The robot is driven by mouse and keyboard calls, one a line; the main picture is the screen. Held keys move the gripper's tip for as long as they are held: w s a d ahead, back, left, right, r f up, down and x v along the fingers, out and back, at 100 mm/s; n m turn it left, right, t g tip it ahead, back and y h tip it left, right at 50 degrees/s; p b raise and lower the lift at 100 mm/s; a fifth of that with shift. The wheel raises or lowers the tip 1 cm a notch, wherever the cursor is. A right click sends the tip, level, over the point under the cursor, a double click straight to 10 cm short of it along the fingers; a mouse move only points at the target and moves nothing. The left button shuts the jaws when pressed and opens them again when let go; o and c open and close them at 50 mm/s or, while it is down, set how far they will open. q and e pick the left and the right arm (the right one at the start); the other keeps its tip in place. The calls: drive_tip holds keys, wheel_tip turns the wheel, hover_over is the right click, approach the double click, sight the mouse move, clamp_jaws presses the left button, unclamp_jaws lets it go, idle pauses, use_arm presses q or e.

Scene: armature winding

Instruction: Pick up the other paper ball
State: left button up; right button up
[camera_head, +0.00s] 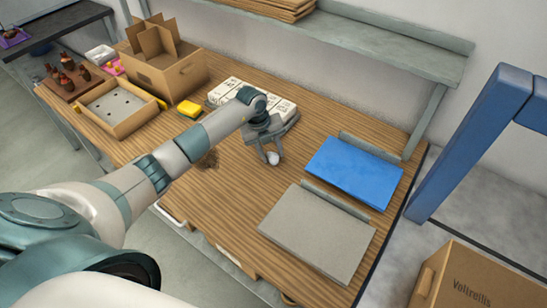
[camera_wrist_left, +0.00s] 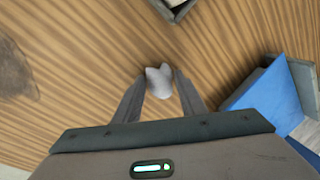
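A small crumpled white paper ball (camera_head: 273,158) lies on the wooden table near its middle. My left gripper (camera_head: 269,154) points down over it with the fingers apart. In the left wrist view the paper ball (camera_wrist_left: 158,80) sits between the two fingertips (camera_wrist_left: 160,75), close to both, and the fingers do not look closed on it. No other paper ball shows. My right gripper is not in view.
A brown stain (camera_head: 208,160) marks the table (camera_head: 235,195) left of the gripper. White boxes (camera_head: 250,95) stand behind it. A yellow sponge (camera_head: 189,109) and cardboard box (camera_head: 165,70) are left.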

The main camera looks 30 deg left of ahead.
sight(278, 155)
use_arm(q)
drive_tip(key=c, duration=0.7)
drive_tip(key=shift+r+b, duration=0.55)
drive_tip(key=shift+r, duration=0.35)
drive_tip(key=shift+w+d+r+b, duration=0.1)
drive_tip(key=shift+d+r+b, duration=0.1)
drive_tip(key=shift+r+b, duration=0.3)
drive_tip(key=shift+d+r+b, duration=0.15)
drive_tip(key=shift+r, duration=0.55)
drive_tip(key=shift+w+d+r+b, duration=0.2)
drive_tip(key=shift+d+r+b, duration=0.45)
drive_tip(key=shift+d+r, duration=0.85)
drive_tip(key=shift+w+d+r+b, duration=0.15)
drive_tip(key=shift+d+r+b, duration=0.55)
drive_tip(key=shift+d, duration=1.45)
drive_tip(key=shift+w+d+r+b, duration=0.2)
drive_tip(key=shift+d+r+b, duration=0.35)
drive_tip(key=shift+d+r, duration=1)
drive_tip(key=shift+s+d+f, duration=0.1)
drive_tip(key=shift+d+f, duration=0.05)
drive_tip(key=shift+f, duration=0.25)
